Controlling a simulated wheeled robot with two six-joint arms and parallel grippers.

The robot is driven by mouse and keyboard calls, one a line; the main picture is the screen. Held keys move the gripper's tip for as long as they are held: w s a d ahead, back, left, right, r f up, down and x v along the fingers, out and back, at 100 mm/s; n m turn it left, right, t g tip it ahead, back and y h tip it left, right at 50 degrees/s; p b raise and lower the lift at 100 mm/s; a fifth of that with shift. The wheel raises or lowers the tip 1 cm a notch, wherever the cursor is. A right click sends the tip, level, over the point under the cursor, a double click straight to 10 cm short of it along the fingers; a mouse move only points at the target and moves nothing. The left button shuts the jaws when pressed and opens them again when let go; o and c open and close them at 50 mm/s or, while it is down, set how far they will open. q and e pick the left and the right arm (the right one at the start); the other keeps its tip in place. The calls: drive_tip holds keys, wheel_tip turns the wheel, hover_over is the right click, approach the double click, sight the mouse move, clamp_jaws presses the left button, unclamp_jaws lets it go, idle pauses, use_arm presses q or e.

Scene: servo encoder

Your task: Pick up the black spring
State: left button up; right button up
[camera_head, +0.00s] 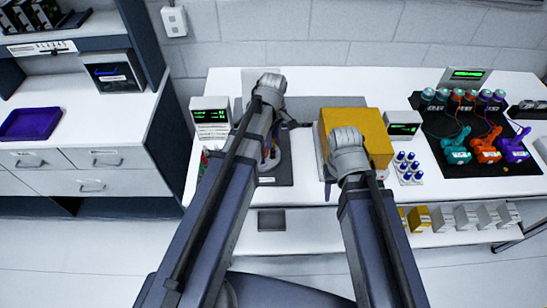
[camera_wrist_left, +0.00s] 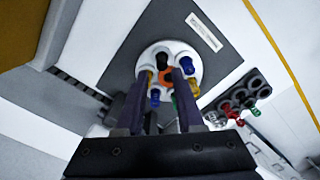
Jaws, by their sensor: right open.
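A round white holder (camera_wrist_left: 200,57) in the left wrist view carries several coloured pieces. The black piece (camera_wrist_left: 162,60), which looks like the black spring, stands at its far side, left of a blue piece (camera_wrist_left: 187,65). My left gripper (camera_wrist_left: 160,75) is open over the holder, its dark fingers apart. The black piece appears in the gap just past the fingertips, and I cannot tell the height between them. In the head view my left arm hides most of the holder (camera_head: 279,164). My right gripper (camera_head: 328,187) is open, mostly hidden behind its own wrist.
The holder stands on a dark grey mat (camera_head: 281,181). A yellow box (camera_head: 355,125) stands to its right, close to my right wrist. A small display (camera_head: 211,116) stands at the left. Blue-topped pieces (camera_head: 408,167) and a black mat with robot models (camera_head: 482,165) lie farther right.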

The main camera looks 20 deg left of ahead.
sight(273, 150)
use_arm(q)
drive_tip(key=shift+s+f+b, duration=0.15)
drive_tip(key=shift+f+b, duration=2.45)
drive_tip(key=shift+f, duration=0.25)
drive_tip(key=shift+r, duration=0.1)
clamp_jaws()
